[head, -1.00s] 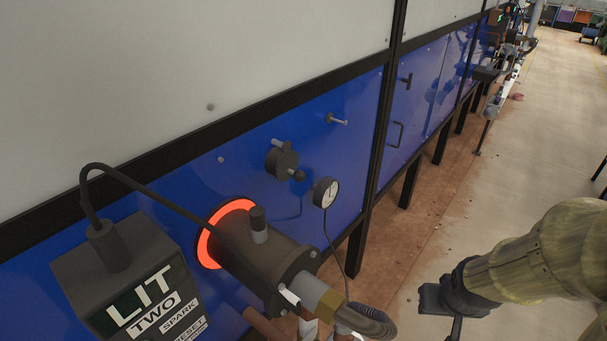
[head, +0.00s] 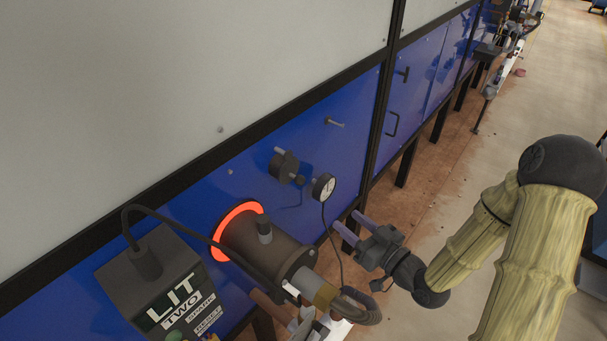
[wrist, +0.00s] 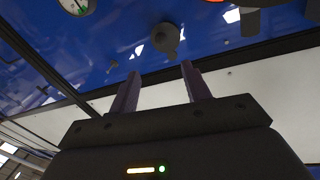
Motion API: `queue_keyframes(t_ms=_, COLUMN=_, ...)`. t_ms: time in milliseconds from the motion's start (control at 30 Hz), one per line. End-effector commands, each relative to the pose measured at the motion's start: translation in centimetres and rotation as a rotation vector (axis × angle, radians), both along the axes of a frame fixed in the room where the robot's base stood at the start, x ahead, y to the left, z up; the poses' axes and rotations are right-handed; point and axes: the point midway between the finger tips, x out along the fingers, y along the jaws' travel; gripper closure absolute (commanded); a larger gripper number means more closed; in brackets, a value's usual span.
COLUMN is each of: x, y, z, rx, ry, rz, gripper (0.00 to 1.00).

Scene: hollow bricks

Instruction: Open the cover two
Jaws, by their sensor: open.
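The cover (head: 283,165) is a small dark round disc with a peg and a knob, on the blue furnace panel above the burner marked TWO. It lies flat against the panel and looks shut, though what is behind it is hidden. In the wrist view the cover (wrist: 166,38) shows beyond my fingertips. My gripper (head: 347,221) is open and empty, to the right of and lower than the cover, with its fingers pointing toward the panel. The two spread fingers also show in the wrist view (wrist: 160,71), apart from the cover.
A round pressure gauge (head: 324,187) with a thin hose stands between the cover and my gripper. The burner (head: 262,246) with its glowing ring and the LIT TWO box (head: 160,285) are below left. A peg (head: 334,122) sticks out above right. Open floor lies right.

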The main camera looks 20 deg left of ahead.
Motion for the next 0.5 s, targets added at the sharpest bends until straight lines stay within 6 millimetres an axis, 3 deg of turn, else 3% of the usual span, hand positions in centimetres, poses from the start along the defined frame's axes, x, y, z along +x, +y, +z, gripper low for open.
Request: queue_keyframes(t_ms=500, x=0.49, y=0.77, z=0.3, rx=0.013, ry=-0.006, rz=0.001, gripper=0.52)
